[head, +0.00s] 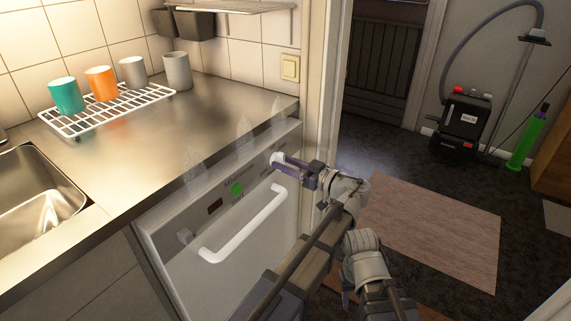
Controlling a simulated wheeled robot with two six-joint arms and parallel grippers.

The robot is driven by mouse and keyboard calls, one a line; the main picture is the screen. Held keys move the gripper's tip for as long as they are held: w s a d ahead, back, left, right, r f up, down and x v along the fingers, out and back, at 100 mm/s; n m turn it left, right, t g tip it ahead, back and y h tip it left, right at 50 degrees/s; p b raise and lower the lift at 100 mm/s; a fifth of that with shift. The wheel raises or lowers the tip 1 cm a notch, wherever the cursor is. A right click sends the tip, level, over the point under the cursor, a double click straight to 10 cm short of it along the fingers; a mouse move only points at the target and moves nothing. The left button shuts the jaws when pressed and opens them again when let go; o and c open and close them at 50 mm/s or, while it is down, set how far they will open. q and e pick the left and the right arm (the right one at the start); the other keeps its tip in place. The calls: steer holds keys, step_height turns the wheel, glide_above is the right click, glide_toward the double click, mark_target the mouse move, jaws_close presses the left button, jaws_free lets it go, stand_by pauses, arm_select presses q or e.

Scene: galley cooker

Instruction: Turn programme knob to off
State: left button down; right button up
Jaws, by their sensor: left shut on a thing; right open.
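The white programme knob (275,158) is at the right end of the dishwasher's slanted front panel (215,222). My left gripper (284,161) reaches it from the right, and its purple-grey fingers are shut on the knob. The fingers hide part of the knob, and I cannot read its pointer or setting. My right gripper (371,300) is low in the picture, beside my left arm, apart from the panel. It seems to point downward and looks open and empty; its tips are partly cut off.
A white handle (243,228) juts from the panel below a green button (237,188). A cup rack (115,112) stands on the steel worktop.

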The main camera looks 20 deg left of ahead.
arm_select(q)
steer(key=shift+n, duration=0.5)
steer(key=c, duration=0.7)
jaws_free()
arm_select(e)
steer(key=shift+d, duration=0.1)
